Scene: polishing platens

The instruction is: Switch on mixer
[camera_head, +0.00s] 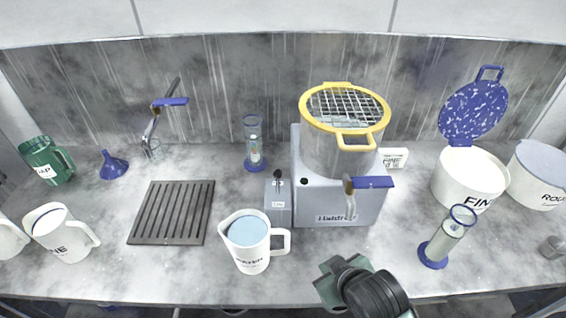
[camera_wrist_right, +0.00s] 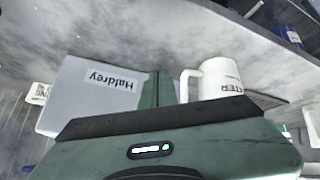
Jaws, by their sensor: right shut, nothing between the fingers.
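The mixer is most likely the grey machine (camera_head: 340,206) labelled Haldrey, at the centre of the counter. It carries a clear bowl under a yellow-rimmed wire guard (camera_head: 345,106). A small round black knob or button (camera_head: 305,181) is on its front left. A grey box (camera_head: 278,215) with a small upright black lever stands against its left side. My right gripper (camera_head: 332,280) is in front of the machine, apart from it, near the counter's front edge. In the right wrist view the machine (camera_wrist_right: 90,100) appears upside down beyond the shut, empty fingers (camera_wrist_right: 160,87). My left gripper is out of view.
A white jug of water (camera_head: 248,244) stands left of my right gripper, also in the wrist view (camera_wrist_right: 218,78). A clear cylinder (camera_head: 447,237) with a blue base stands to the right. A slotted dark drain plate (camera_head: 171,212) and white tub (camera_head: 466,182) lie farther out.

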